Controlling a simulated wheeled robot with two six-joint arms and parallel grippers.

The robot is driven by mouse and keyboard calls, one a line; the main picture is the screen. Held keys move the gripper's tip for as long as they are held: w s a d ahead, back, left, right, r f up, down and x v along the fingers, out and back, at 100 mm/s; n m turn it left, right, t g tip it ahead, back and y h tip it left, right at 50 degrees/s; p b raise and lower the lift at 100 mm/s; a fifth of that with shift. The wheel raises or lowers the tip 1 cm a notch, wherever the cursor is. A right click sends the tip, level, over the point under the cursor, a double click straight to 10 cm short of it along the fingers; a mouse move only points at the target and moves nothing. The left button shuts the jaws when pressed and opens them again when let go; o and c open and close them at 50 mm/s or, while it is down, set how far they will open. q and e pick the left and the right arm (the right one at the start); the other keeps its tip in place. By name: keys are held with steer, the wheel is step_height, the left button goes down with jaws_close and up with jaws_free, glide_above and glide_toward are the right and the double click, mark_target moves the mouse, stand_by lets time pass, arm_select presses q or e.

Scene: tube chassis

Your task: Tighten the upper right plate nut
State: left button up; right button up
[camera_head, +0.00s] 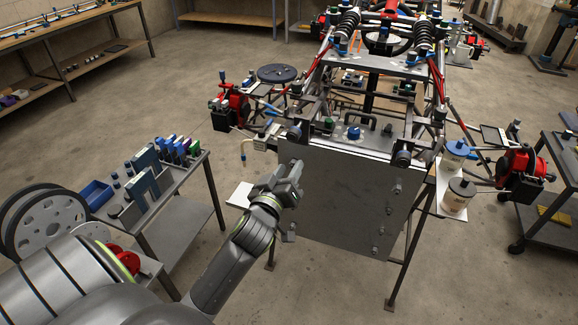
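A flat grey plate (335,205) hangs at the front end of the tube chassis, facing me. Along its right side sit several small nuts or bolts; the upper right nut (397,188) is the highest of these, and nothing covers it. My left gripper (292,180) is in front of the plate's upper left part, well to the left of that nut. It covers part of the plate's left edge. Whether its fingers are open or shut, and whether it touches the plate, I cannot tell. My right gripper is not in view.
A tool cart (190,190) with boxes and a blue bin (96,194) stands at the left. Two lidded cans (458,196) stand right of the plate, near a red caliper-like part (522,165). A dark cart (550,215) is at far right.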

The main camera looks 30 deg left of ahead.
arm_select(q)
steer(key=shift+w+a, duration=0.1)
steer(key=shift+w, duration=0.35)
jaws_close()
